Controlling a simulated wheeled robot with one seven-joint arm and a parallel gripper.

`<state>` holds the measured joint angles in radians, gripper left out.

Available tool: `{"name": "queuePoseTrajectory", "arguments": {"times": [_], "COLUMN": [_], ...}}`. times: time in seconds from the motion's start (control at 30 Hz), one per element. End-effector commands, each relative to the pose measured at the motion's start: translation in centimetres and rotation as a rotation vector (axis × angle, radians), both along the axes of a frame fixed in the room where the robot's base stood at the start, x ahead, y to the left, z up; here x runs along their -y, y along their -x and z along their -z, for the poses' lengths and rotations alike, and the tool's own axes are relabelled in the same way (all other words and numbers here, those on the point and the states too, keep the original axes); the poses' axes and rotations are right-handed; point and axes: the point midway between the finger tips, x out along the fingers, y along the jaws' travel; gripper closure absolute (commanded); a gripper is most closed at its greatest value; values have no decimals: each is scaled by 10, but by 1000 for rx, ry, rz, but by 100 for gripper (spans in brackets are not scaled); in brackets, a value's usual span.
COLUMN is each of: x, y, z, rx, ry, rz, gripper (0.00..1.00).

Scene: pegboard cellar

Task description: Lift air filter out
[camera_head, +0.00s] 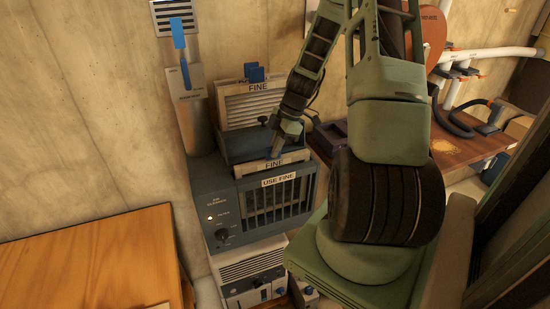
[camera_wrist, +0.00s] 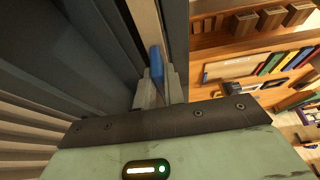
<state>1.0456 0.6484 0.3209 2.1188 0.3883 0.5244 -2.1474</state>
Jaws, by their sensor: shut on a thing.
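The air cleaner (camera_head: 228,210) is a dark blue-grey box with a grille, a knob and a "USE FINE" label, standing against the wall. An air filter (camera_head: 250,168) with a pale top edge and a "FINE" label sits in the slot at its top; most of its body is hidden inside. My gripper (camera_head: 277,150) reaches down onto this filter's top edge. In the wrist view my gripper (camera_wrist: 162,90) is shut on the filter's blue tab (camera_wrist: 156,62). A pale strip of the filter (camera_wrist: 146,22) runs beyond the tab.
Another pleated filter (camera_head: 256,106), labelled "FINE" with a blue tab, stands behind the slot. A wooden table (camera_head: 95,255) is at the lower left. A workbench (camera_head: 462,150) with pipes and clamps is at the right. A grey wall bracket (camera_head: 186,85) hangs at the left.

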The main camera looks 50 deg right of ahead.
Motion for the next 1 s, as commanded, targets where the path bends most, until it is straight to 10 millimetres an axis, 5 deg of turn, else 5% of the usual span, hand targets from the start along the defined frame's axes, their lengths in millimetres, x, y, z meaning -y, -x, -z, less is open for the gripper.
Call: {"name": "queuePoseTrajectory", "arguments": {"times": [1.0], "x": [1], "y": [-1], "z": [-198], "rx": [4], "ry": [5], "rz": [0], "gripper": [100]}}
